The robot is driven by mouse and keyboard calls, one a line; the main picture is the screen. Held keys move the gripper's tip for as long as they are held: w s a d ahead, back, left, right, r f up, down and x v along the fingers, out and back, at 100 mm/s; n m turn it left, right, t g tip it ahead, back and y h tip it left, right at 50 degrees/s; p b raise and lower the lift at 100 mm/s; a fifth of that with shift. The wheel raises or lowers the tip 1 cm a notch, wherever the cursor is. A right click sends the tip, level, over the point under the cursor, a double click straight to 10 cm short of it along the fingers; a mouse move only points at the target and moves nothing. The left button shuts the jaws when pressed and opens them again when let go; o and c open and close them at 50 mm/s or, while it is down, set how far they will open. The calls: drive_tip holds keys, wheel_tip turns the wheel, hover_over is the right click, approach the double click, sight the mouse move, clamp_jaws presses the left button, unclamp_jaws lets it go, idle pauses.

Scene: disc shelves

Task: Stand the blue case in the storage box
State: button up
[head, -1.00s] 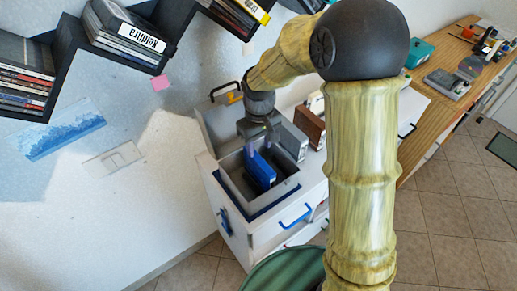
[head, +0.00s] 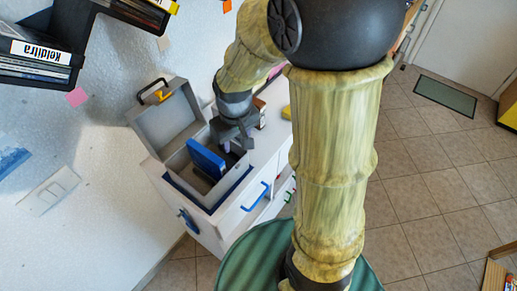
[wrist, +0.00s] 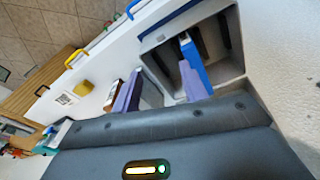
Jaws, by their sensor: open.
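The blue case (head: 207,160) stands on edge inside the open grey storage box (head: 201,196), slightly tilted, its upper part above the rim. In the wrist view the blue case (wrist: 194,63) is inside the box (wrist: 228,74), close to one lavender finger. My gripper (head: 230,146) is open, just right of the case at the box's right side. In the wrist view its two lavender fingers are spread, with nothing held between the tips (wrist: 160,72). The case's lower end is hidden inside the box.
The box's lid (head: 168,116) stands open behind it. The box sits on a white cabinet with a blue drawer handle (head: 256,196). A brown item (wrist: 113,92) stands beside the box. Dark shelves with discs (head: 40,62) hang on the wall at upper left.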

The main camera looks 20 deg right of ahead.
drive_tip(key=s+d+m+t, duration=0.1)
drive_tip(key=s+d+m, duration=0.2)
drive_tip(key=s, duration=0.3)
drive_tip(key=shift+s+d+r, duration=0.2)
drive_tip(key=shift+d+r, duration=0.05)
drive_tip(key=shift+d, duration=0.6)
